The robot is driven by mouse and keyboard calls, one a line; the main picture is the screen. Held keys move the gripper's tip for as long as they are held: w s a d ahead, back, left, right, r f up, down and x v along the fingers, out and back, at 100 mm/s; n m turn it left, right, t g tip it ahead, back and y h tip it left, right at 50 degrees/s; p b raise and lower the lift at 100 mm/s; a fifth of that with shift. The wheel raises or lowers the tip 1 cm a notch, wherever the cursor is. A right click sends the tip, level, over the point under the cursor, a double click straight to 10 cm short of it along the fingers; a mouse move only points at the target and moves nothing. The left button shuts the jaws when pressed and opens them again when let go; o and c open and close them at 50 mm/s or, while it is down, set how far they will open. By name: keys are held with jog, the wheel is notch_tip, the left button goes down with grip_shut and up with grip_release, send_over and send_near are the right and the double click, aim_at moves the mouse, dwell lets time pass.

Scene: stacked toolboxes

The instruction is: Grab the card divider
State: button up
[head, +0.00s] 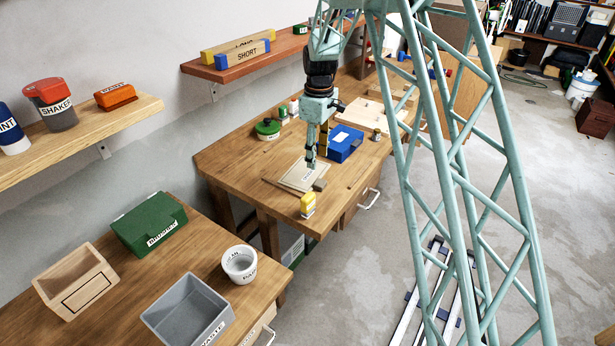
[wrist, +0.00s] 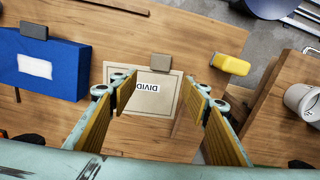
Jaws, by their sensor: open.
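The card divider (head: 291,177) is a flat beige card lying on the wooden workbench. In the wrist view the card divider (wrist: 147,105) shows a white label with dark letters starting "DIVID", upside down, and part of it is hidden behind the fingers. My gripper (head: 313,163) is over it in the head view. In the wrist view my gripper (wrist: 161,88) is open, with one finger toward each side of the card and nothing between them. The gap in height between fingertips and card is hard to tell.
A yellow object (head: 308,204) and a small grey block (head: 319,185) stand close to the card. Bare wood lies left of the card.

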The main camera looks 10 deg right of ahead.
send_over(317, 181)
jog(key=shift+a+f, duration=0.1)
jog(key=shift+f, duration=2.75)
jog(key=shift+f, duration=0.1)
jog(key=shift+f, duration=2.45)
jog(key=shift+s, duration=0.1)
jog(key=c, duration=1)
